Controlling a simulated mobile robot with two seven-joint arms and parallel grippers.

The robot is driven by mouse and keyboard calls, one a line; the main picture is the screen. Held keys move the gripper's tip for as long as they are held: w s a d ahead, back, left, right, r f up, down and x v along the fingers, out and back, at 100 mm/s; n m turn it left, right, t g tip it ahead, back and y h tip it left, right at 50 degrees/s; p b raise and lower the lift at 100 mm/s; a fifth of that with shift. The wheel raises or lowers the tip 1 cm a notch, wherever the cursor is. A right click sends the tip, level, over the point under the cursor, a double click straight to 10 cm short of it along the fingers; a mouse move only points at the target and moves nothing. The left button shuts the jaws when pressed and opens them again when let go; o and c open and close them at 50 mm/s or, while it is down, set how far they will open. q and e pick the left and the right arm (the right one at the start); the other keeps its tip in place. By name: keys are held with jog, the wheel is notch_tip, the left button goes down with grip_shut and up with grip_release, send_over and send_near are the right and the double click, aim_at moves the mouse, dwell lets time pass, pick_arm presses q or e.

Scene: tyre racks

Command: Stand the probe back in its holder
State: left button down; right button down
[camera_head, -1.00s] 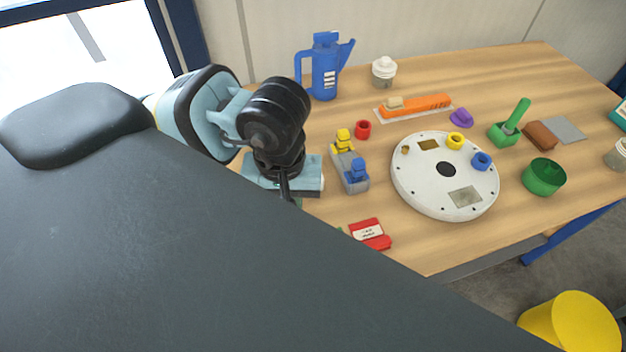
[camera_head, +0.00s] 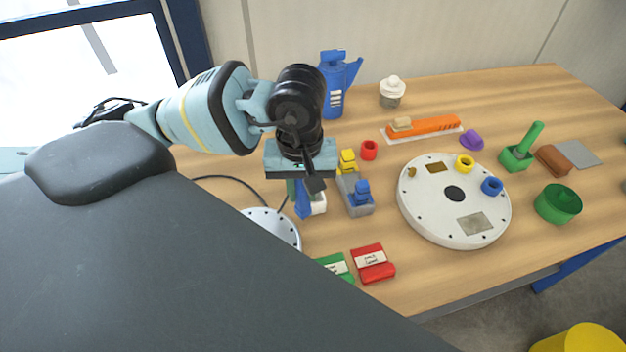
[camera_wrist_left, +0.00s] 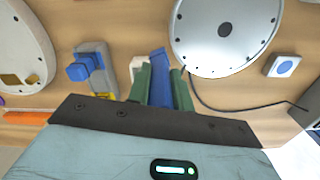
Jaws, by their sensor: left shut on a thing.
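My left gripper (camera_wrist_left: 160,82) is shut on a blue piece (camera_wrist_left: 161,70), which I take to be the probe. It sits between the green fingers in the left wrist view. In the head view the left gripper (camera_head: 303,197) points down over the table, with the blue piece (camera_head: 303,208) below its dark mount. A small white piece (camera_head: 319,204) shows just right of it, partly hidden; I cannot tell if it is the holder. A grey block (camera_head: 357,205) with yellow and blue parts stands farther right. The probe's lower end is hidden. My right gripper is out of view.
A round metal plate (camera_head: 272,222) lies close to the left gripper; a dark cable (camera_head: 228,178) runs there. Green (camera_head: 336,266) and red (camera_head: 373,263) packs lie in front. A white disc (camera_head: 455,225) fills the table's middle. A blue jug (camera_head: 332,95) stands behind.

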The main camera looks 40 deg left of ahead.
pick_arm(q)
jog(key=shift+w+a+f+p, duration=0.1)
jog(key=shift+w+a+f, duration=0.1)
jog(key=shift+w+f, duration=0.55)
jog(key=shift+w+a+f+p, duration=0.15)
jog(key=shift+w+f, duration=0.45)
jog(key=shift+w, duration=0.4)
jog(key=shift+w+a+f+p, duration=0.1)
jog(key=shift+w+a+f, duration=0.1)
jog(key=shift+w+f, duration=0.55)
jog(key=shift+w+r, duration=0.1)
jog(key=shift+f, duration=0.25)
jog(key=c, duration=1.3)
grip_release()
jog(key=shift+o, duration=0.2)
jog(key=shift+r, duration=0.1)
notch_tip(320, 180, up, 12)
jog(key=shift+r, duration=0.15)
